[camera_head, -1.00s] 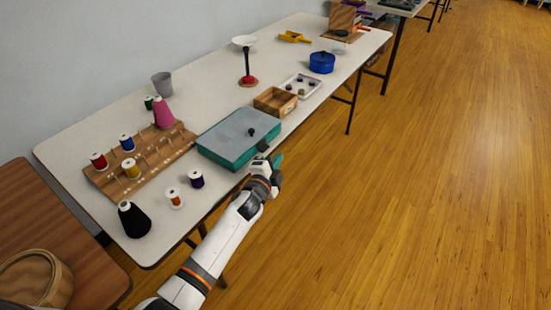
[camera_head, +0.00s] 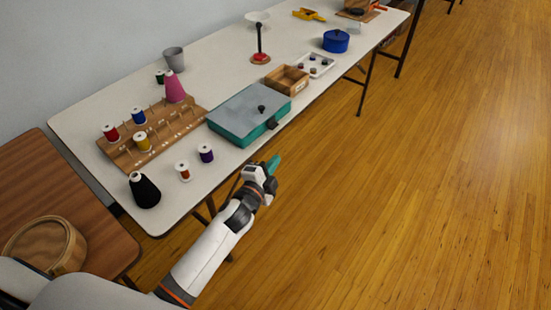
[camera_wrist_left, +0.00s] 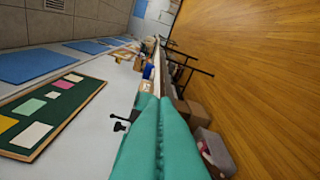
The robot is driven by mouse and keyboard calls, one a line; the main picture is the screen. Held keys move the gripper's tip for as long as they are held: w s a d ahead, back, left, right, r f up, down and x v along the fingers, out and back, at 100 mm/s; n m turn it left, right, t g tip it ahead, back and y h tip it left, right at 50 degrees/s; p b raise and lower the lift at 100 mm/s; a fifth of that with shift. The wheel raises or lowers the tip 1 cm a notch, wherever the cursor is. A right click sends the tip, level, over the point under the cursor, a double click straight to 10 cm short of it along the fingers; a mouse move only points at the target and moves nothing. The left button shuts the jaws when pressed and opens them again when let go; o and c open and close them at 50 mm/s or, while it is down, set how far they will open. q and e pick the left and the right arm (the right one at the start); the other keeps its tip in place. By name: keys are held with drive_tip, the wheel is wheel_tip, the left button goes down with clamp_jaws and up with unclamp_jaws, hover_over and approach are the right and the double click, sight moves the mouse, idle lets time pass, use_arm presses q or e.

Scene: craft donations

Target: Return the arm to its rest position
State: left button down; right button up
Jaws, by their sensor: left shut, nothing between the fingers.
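My left gripper (camera_head: 272,164) is in the head view, off the front edge of the white table (camera_head: 225,62), just in front of the teal case with a grey lid (camera_head: 250,108). Its teal fingers are shut and empty. In the left wrist view the closed fingers (camera_wrist_left: 161,110) point along the table edge, pressed together with nothing between them. My left arm reaches in from the bottom of the head view. My right gripper does not show.
A wooden spool rack (camera_head: 165,138), a black cone (camera_head: 143,190) and loose spools stand at the table's near end. A wooden box (camera_head: 287,80) and blue pot (camera_head: 336,41) stand farther along. A brown table (camera_head: 60,185) with a round wooden box is at left. Floor at right is clear.

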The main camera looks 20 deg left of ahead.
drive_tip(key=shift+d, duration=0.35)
use_arm(q)
drive_tip(key=s+a+f+n+g+y+p, duration=0.1)
drive_tip(key=s+f+n+g, duration=0.15)
drive_tip(key=s+f, duration=0.55)
drive_tip(key=s+a+f+n+g+p, duration=0.1)
drive_tip(key=s+f+n+g, duration=0.2)
drive_tip(key=f, duration=0.8)
drive_tip(key=s+a+f+n+g+y+p, duration=0.1)
drive_tip(key=s+a+f+n+g+p, duration=0.15)
drive_tip(key=s+f, duration=0.65)
drive_tip(key=s+f+n+g, duration=0.2)
drive_tip(key=s+f+g, duration=0.2)
drive_tip(key=s, duration=1)
drive_tip(key=s+a+f+n+g+p, duration=0.1)
drive_tip(key=s+f+n+g, duration=0.2)
drive_tip(key=s+f, duration=0.5)
drive_tip(key=s, duration=0.6)
drive_tip(key=shift+s+a+g, duration=0.2)
drive_tip(key=shift+s+g, duration=0.05)
drive_tip(key=shift+g, duration=0.15)
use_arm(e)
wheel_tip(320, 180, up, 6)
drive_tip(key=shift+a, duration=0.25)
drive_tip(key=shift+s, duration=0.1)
